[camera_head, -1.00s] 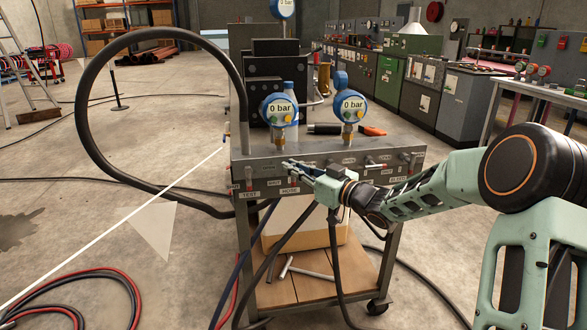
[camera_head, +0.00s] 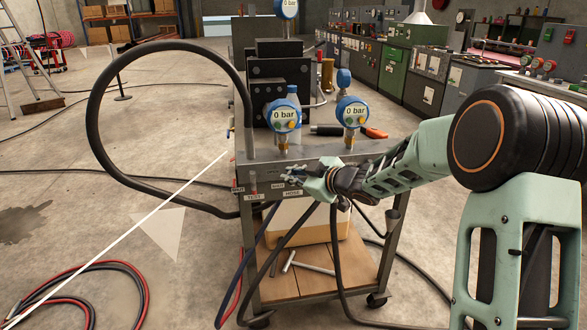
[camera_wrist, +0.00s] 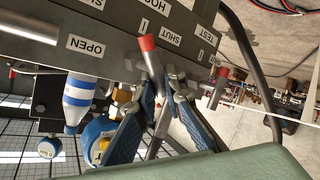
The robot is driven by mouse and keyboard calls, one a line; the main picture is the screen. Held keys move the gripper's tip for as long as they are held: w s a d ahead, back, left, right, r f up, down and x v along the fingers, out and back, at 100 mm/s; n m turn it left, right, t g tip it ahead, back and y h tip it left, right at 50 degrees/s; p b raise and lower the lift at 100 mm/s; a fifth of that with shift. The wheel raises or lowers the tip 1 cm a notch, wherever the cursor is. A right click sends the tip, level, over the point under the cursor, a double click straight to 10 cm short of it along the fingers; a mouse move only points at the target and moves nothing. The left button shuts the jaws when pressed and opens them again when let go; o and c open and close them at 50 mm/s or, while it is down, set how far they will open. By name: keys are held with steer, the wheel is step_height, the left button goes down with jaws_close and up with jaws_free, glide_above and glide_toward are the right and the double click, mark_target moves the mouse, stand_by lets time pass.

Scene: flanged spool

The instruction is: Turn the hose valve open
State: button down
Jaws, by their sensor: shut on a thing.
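The hose valve's lever has a red tip (camera_wrist: 148,42) and shows between my gripper's fingers in the wrist view. The label plates "SHUT" (camera_wrist: 163,36) and "OPEN" (camera_wrist: 85,45) are on the panel to either side of it. My gripper (camera_wrist: 160,82), with blue-padded fingers, is closed around the lever's shank. In the head view, my gripper (camera_head: 290,177) is at the cart's front panel, just above the "HOSE" label (camera_head: 293,193), and hides most of the lever.
A neighbouring red-tipped lever (camera_wrist: 221,78) is close beside the fingers, near the "TEST" label. Two blue gauges (camera_head: 284,114) (camera_head: 352,112) reading 0 bar stand on the cart (camera_head: 345,150). A black hose (camera_head: 92,120) loops out left.

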steer(key=shift+s+a+f+n+h, duration=0.1)
steer(key=shift+a+f+n+h, duration=0.15)
steer(key=shift+n+h, duration=0.55)
steer(key=shift+a+f+n+h+b, duration=0.15)
steer(key=shift+f+n+h+b, duration=0.2)
steer(key=shift+n+h+b, duration=0.6)
steer(key=shift+f+n+t+h+b, duration=0.2)
steer(key=shift+n+h+b, duration=0.45)
steer(key=shift+b, duration=0.6)
steer(key=shift+f+n+t+h+b, duration=0.2)
steer(key=shift+n+h+b, duration=0.2)
steer(key=shift+h+b, duration=0.65)
steer(key=shift+r+b, duration=0.1)
steer(key=shift+b, duration=0.2)
steer(key=c, duration=2)
jaws_free()
